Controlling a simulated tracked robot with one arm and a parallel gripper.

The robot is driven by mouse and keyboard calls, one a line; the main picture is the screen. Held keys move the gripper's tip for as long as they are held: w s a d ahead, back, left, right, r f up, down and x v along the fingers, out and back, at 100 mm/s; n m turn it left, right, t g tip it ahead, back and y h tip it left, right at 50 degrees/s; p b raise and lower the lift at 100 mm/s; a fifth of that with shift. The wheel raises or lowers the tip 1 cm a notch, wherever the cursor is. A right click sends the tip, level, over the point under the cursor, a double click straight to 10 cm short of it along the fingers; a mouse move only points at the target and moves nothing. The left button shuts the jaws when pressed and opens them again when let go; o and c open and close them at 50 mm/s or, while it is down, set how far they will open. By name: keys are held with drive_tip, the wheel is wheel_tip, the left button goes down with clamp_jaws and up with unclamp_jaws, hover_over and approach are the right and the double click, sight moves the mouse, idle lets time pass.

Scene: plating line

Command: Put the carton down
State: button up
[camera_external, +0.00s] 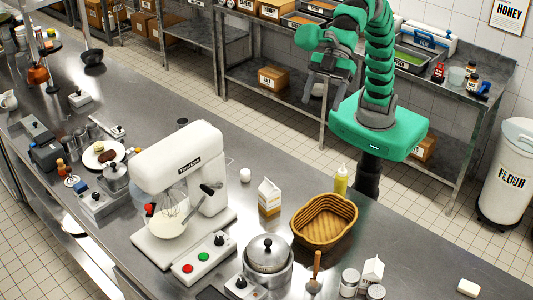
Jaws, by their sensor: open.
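A small gable-top carton (269,199), white with an orange-brown lower part, stands upright on the steel counter between the mixer and the wicker basket. A second white gable-top carton (372,270) stands near the counter's front edge. My gripper (317,92) is raised at the top of the view, well apart from both cartons. It is open and nothing shows in it. The fingers are small and dark here, so their detail is hard to see.
A white stand mixer (185,165) with a bowl stands left of the first carton. The counter's right part is mostly clear, except a white block (468,287).

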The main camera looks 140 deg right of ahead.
drive_tip(key=s+d+r+t, duration=0.3)
drive_tip(key=s+d+r, duration=0.5)
drive_tip(key=r, duration=0.2)
drive_tip(key=shift+s+d+m+h, duration=0.25)
drive_tip(key=shift+d+m+h, duration=0.05)
drive_tip(key=shift+d+m, duration=0.1)
drive_tip(key=s+d+r+t, duration=0.1)
drive_tip(key=s+d+r, duration=0.1)
drive_tip(key=s, duration=0.2)
drive_tip(key=s+d+r+t+h, duration=0.1)
drive_tip(key=s+d+r, duration=0.1)
drive_tip(key=s, duration=0.2)
drive_tip(key=s+d+r+m+t, duration=0.1)
drive_tip(key=s+d+r, duration=0.1)
drive_tip(key=s+r, duration=0.1)
drive_tip(key=shift+s+d+t, duration=0.35)
drive_tip(key=shift+s+t, duration=0.05)
drive_tip(key=shift+c, duration=0.9)
drive_tip(key=shift+s, duration=0.15)
drive_tip(key=c, duration=0.5)
drive_tip(key=shift+c, duration=0.3)
